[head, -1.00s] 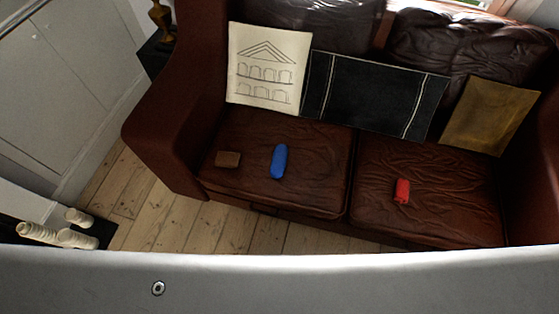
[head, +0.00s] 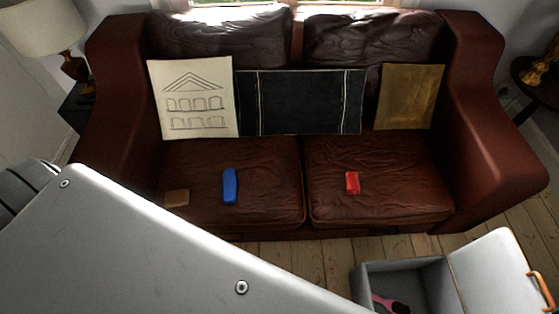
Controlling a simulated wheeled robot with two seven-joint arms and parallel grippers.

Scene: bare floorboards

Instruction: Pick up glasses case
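A blue elongated case (head: 230,186), which looks like the glasses case, lies on the left seat cushion of the brown leather sofa (head: 262,208) in the head view. It lies apart from the things near it. Neither of my grippers is in view. A large grey-white part of my own body covers the lower left of the picture.
A small brown block (head: 177,197) lies left of the blue case, and a red object (head: 352,183) lies on the right cushion. Several pillows lean on the backrest. An open grey box (head: 402,268) with a pink and black item stands on the floor in front.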

